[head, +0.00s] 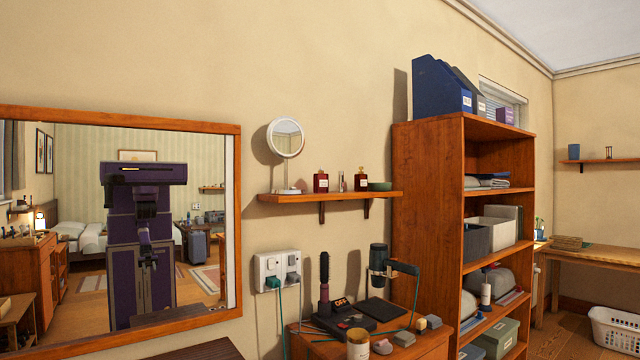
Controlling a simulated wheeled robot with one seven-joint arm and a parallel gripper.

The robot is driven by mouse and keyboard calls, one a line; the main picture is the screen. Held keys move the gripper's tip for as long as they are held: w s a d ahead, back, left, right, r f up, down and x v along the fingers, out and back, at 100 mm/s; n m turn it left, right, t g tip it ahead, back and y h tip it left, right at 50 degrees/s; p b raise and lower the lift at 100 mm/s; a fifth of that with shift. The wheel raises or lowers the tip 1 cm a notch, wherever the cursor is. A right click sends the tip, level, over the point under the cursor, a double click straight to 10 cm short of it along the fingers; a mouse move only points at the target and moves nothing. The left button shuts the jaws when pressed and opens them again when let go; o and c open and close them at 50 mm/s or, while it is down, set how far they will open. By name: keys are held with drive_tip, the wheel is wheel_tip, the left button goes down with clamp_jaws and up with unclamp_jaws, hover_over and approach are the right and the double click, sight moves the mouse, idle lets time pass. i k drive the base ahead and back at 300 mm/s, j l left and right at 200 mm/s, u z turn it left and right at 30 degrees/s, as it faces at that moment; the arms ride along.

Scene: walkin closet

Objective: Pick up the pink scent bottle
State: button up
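Two dark red bottles with pale labels stand upright on the wooden wall shelf (330,197). No bottle here looks clearly pink. My gripper does not show directly. The wall mirror shows a purple robot body (146,230) with a folded arm, too small to read the fingers.
A round mirror (285,138) and a green bowl (379,186) share the shelf. Below, a wooden cabinet (420,345) holds a hairbrush, a dryer, cords and jars. A tall wooden shelving unit (428,200) stands close on the right. A white basket (614,330) sits on the floor.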

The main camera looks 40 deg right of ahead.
sight(320, 180)
drive_tip(key=i+z, duration=0.1)
drive_tip(key=z, duration=0.2)
drive_tip(key=i+z, duration=0.1)
drive_tip(key=z, duration=0.25)
drive_tip(key=i+j+z, duration=0.25)
drive_tip(key=i+j, duration=0.2)
drive_tip(key=i+j+z, duration=0.3)
drive_tip(key=i+j, duration=0.2)
drive_tip(key=j, duration=0.1)
